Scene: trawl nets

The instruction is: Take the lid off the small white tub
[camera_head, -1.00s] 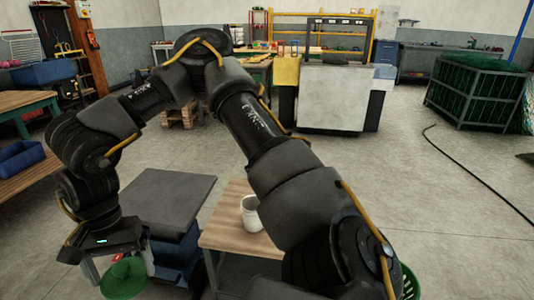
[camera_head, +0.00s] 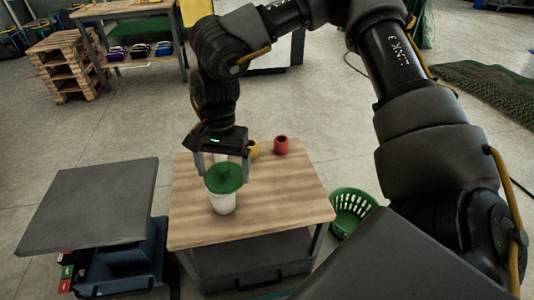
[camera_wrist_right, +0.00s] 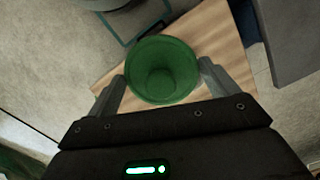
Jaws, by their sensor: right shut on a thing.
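The small white tub (camera_head: 221,205) stands upright on the wooden tabletop near its left side. The green lid (camera_head: 224,178), round with a raised centre, is over the tub's mouth in the head view. I cannot tell whether it rests on the rim or is held just above. My right gripper (camera_head: 222,163) points down with its fingers on either side of the lid, shut on it. In the wrist view the lid (camera_wrist_right: 163,70) fills the space between the fingers (camera_wrist_right: 162,85) and the tub is hidden beneath. My left gripper is not in view.
A red jar (camera_head: 281,145) and a partly hidden yellow jar (camera_head: 254,149) stand at the back of the wooden table (camera_head: 290,200). A grey table (camera_head: 90,205) is to the left. A green basket (camera_head: 350,210) is at the right. The tabletop's front right is clear.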

